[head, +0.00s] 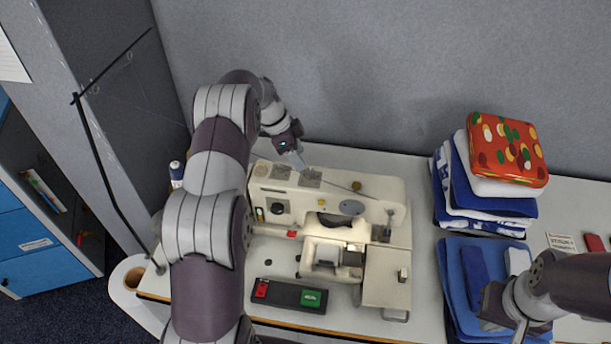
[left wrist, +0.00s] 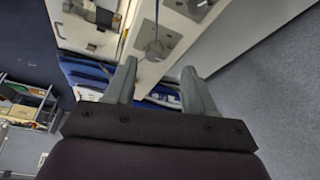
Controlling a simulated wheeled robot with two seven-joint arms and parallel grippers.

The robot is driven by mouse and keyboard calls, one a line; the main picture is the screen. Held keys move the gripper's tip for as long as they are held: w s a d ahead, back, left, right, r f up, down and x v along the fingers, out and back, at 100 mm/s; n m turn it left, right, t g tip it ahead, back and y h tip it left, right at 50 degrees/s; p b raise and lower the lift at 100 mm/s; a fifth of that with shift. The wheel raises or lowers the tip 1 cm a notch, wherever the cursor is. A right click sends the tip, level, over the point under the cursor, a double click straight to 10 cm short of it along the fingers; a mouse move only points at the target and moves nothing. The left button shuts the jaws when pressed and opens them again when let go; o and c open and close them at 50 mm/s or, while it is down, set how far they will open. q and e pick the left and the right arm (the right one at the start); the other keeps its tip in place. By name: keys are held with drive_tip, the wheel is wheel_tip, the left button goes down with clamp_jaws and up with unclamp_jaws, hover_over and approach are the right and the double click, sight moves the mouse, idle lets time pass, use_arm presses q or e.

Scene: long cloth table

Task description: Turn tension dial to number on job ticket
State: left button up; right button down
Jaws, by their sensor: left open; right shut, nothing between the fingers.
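A cream sewing machine (head: 325,192) stands on the table in the head view. Its front carries a dark round knob (head: 277,207) at the left and a grey-blue disc (head: 352,207) at the right; I cannot tell which is the tension dial, and no numbers are legible. A small printed card (head: 561,243), possibly the job ticket, lies at the right, unreadable. My left gripper (head: 298,160) is above the machine's back left top edge. In the left wrist view its fingers (left wrist: 158,82) are apart and empty. My right gripper (head: 516,328) is shut and empty over blue cloth at the right.
Blue cloths (head: 462,290) lie in front. A black box with red and green buttons (head: 290,295) sits at the front edge. A wall closes the back.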

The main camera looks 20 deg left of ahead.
sight(309, 171)
use_arm(q)
drive_tip(key=b+x, duration=0.1)
drive_tip(key=x, duration=0.2)
drive_tip(key=shift+s+d+f, duration=0.1)
drive_tip(key=shift+d+f, duration=0.15)
drive_tip(key=shift+d, duration=0.05)
drive_tip(key=shift+s+d+f, duration=0.1)
drive_tip(key=shift+d+f, duration=0.05)
drive_tip(key=shift+d, duration=0.25)
drive_tip(key=shift+d+f, duration=0.2)
drive_tip(key=shift+f, duration=0.25)
drive_tip(key=shift+w+a+f, duration=0.2)
drive_tip(key=shift+w, duration=0.05)
drive_tip(key=shift+s+d+r, duration=0.1)
drive_tip(key=c, duration=1)
clamp_jaws()
use_arm(e)
drive_tip(key=shift+s+d+f, duration=0.15)
drive_tip(key=shift+f, duration=0.35)
drive_tip(key=shift+s+d+f, duration=0.15)
drive_tip(key=shift+f, duration=0.3)
drive_tip(key=shift+f, duration=0.1)
